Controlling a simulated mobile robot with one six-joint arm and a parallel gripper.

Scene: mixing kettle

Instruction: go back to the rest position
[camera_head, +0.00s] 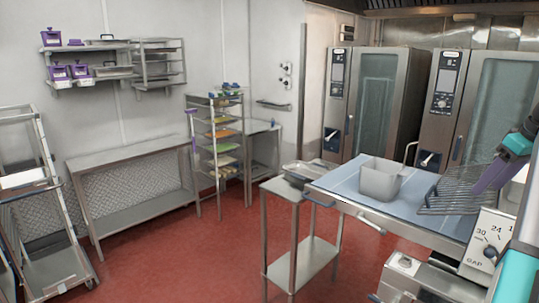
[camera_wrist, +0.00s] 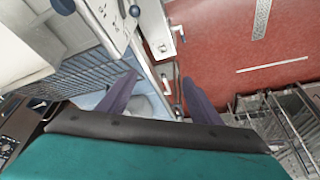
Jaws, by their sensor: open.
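My gripper (camera_head: 482,188) shows at the right edge of the head view, with purple fingers and a teal body. The fingers point down and left over the wire rack (camera_head: 440,197) on the blue-topped table (camera_head: 345,183). In the wrist view my gripper (camera_wrist: 160,94) has its two purple fingers spread apart, with nothing held between them. Behind the fingers are the table's edge and a pale shape that I cannot identify. The wire rack (camera_wrist: 62,72) lies left of the fingers in that view. I cannot tell whether the fingers touch the rack.
A grey container (camera_head: 380,182) stands on the table, left of the rack. A machine with a numbered dial (camera_head: 490,240) is close below my gripper. Two ovens (camera_head: 375,95) stand behind the table. The red floor (camera_head: 185,250) is clear in the middle.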

